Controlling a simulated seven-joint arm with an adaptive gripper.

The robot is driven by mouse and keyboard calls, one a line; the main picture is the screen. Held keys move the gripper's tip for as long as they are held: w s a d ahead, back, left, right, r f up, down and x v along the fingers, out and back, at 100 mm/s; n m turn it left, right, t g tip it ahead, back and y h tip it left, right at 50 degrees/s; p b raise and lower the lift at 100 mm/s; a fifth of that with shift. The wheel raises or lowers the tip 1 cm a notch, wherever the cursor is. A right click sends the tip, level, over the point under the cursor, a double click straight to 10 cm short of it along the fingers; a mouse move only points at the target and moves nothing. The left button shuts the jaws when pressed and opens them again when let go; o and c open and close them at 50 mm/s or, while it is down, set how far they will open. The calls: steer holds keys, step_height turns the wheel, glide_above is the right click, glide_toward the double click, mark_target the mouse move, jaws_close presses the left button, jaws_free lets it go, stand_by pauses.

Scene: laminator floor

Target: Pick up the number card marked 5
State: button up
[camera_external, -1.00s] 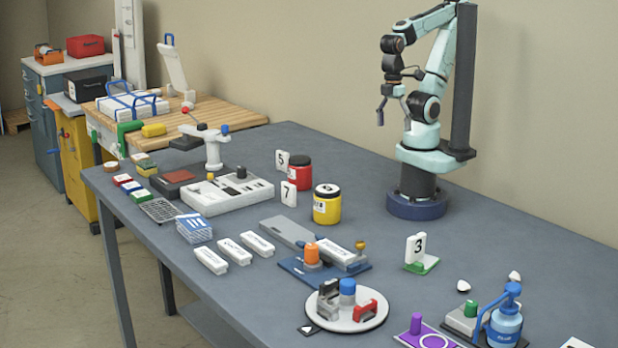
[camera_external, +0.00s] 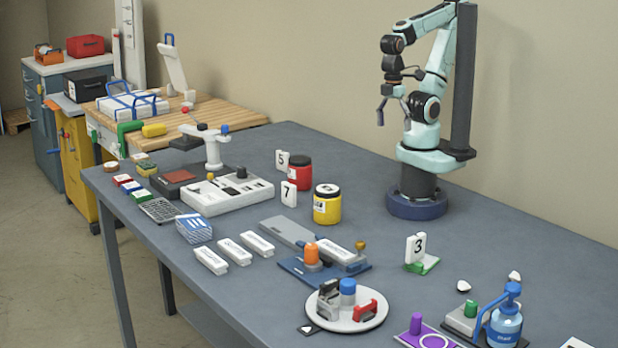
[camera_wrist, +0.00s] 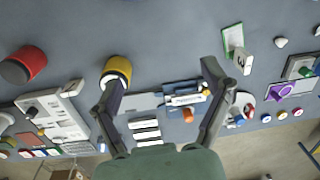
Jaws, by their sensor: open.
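The number card marked 5 (camera_external: 282,160) is a small white upright card near the back of the table, just left of the red jar. A card marked 7 (camera_external: 289,193) stands in front of it, beside the yellow jar. A card marked 3 (camera_external: 415,248) stands on a green base further right. My gripper (camera_external: 391,112) is open and empty, raised high above the table in front of my arm, well to the right of card 5. In the wrist view my open gripper (camera_wrist: 158,103) spans the table from above. I cannot make out card 5 there.
A red jar (camera_external: 299,173) and a yellow jar (camera_external: 327,205) stand close to cards 5 and 7. A white tray (camera_external: 235,201) lies to their left. A blue fixture (camera_external: 300,271) and a round turntable (camera_external: 320,321) are nearer the front. The table between the yellow jar and my base is clear.

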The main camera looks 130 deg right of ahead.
stand_by(0.4)
steer(key=shift+o, duration=0.5)
